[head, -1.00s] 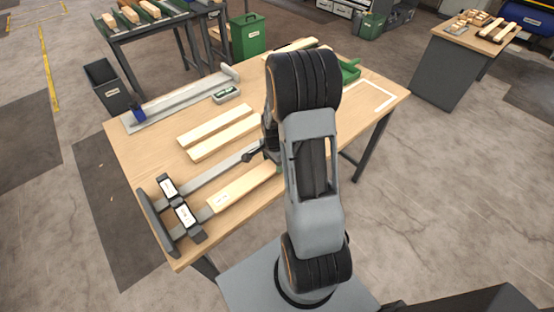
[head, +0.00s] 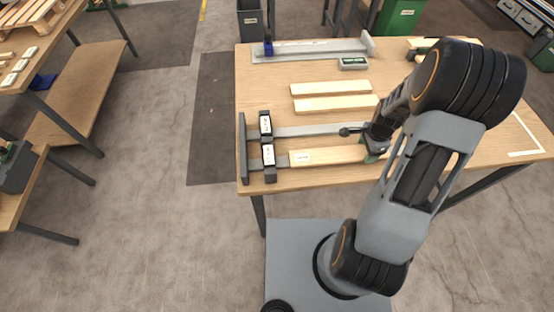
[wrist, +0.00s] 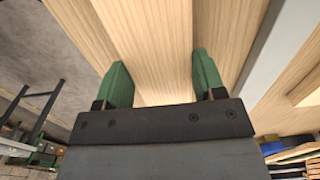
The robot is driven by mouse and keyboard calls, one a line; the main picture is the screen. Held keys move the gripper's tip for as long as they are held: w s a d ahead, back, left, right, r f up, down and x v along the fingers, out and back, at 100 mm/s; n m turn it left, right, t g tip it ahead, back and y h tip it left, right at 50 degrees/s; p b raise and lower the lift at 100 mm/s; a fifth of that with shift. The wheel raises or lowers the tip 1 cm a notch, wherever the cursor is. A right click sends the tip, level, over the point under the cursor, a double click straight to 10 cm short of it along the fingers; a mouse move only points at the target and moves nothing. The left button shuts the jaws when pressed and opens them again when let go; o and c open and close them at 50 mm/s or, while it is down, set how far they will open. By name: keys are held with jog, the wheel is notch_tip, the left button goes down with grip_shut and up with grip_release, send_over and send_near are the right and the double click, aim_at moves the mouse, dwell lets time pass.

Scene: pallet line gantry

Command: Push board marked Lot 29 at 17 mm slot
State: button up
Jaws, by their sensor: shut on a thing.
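A pale board (head: 332,155) with a small label near its left end lies along the front of the workbench. The label is too small to read. My gripper (head: 374,150) is shut on the right part of this board. In the wrist view my gripper's green fingers (wrist: 163,78) stand on either side of the board (wrist: 150,45). The front slot gauge (head: 268,155) and the back one (head: 265,123) are dark blocks with white plates, too small to read. The board's left end lies just right of the front gauge, in line with it and apart from it.
A dark end stop (head: 243,148) stands left of the gauges. A grey rail (head: 310,131) runs behind the board. Two loose boards (head: 332,96) lie further back on the workbench (head: 270,88). A long grey fixture (head: 310,50) lies at the far edge.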

aim_at(339, 154)
jog(key=shift+s+a+f, duration=0.15)
jog(key=shift+s+f, duration=0.05)
jog(key=shift+s+a, duration=0.2)
jog(key=shift+a, duration=1.45)
jog(key=shift+a, duration=0.1)
jog(key=shift+s+a+b, duration=0.15)
jog(key=shift+a+b, duration=0.05)
jog(key=shift+a, duration=1.35)
jog(key=shift+s+a+b, duration=0.15)
jog(key=shift+a, duration=1.4)
jog(key=shift+d, duration=0.15)
jog(key=shift+w+d, duration=0.2)
jog(key=shift+d, duration=1.2)
jog(key=shift+w+d, duration=0.2)
jog(key=shift+d, duration=1.2)
jog(key=shift+w+d, duration=0.2)
jog(key=shift+d, duration=1.2)
